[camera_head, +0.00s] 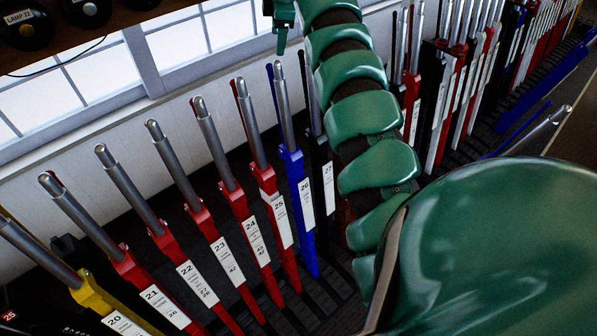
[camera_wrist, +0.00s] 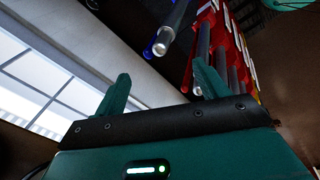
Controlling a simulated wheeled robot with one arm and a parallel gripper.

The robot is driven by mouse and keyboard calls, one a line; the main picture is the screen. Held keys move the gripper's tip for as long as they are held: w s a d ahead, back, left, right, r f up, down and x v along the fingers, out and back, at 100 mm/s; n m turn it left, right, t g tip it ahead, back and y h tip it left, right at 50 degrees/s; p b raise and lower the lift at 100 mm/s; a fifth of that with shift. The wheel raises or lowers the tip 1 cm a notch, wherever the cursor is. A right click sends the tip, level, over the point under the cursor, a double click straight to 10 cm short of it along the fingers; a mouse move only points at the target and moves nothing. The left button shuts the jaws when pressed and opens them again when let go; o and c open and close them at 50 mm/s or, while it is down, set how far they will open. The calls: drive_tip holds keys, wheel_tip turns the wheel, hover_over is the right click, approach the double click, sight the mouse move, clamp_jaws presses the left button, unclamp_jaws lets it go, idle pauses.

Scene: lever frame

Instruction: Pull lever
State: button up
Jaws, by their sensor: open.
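A row of levers with silver handles crosses the head view. They include yellow lever 20 (camera_head: 88,295), red levers 21 (camera_head: 135,270), 22 (camera_head: 172,243), 23 (camera_head: 207,225), 24 (camera_head: 237,203) and 25 (camera_head: 268,182), and blue lever 26 (camera_head: 292,165). Black lever 27 (camera_head: 327,165) is partly behind my arm. My gripper is largely cut off at the top of the head view. In the wrist view my gripper (camera_wrist: 158,82) has its two green fingers wide apart with nothing between them. Silver lever ends (camera_wrist: 160,46) show beyond the fingers, apart from them.
More red, white, black and blue levers (camera_head: 470,75) stand to the right behind my arm. A paned window (camera_head: 200,45) and a pale panelled wall run behind the row. A dark shelf with a LAMP 22 label (camera_head: 28,18) is at top left.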

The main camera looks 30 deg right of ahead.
sight(275, 72)
drive_tip(key=n, duration=0.4)
drive_tip(key=f+n, duration=0.1)
drive_tip(key=n, duration=0.1)
drive_tip(key=shift+w+d, duration=0.15)
drive_tip(key=shift+w, duration=0.1)
drive_tip(key=p+x, duration=0.5)
drive_tip(key=x, duration=0.4)
drive_tip(key=shift+w+f, duration=0.1)
drive_tip(key=shift+f, duration=0.15)
drive_tip(key=shift+f+p, duration=0.45)
drive_tip(key=shift+p, duration=0.05)
drive_tip(key=shift+f, duration=0.65)
drive_tip(key=shift+w, duration=0.1)
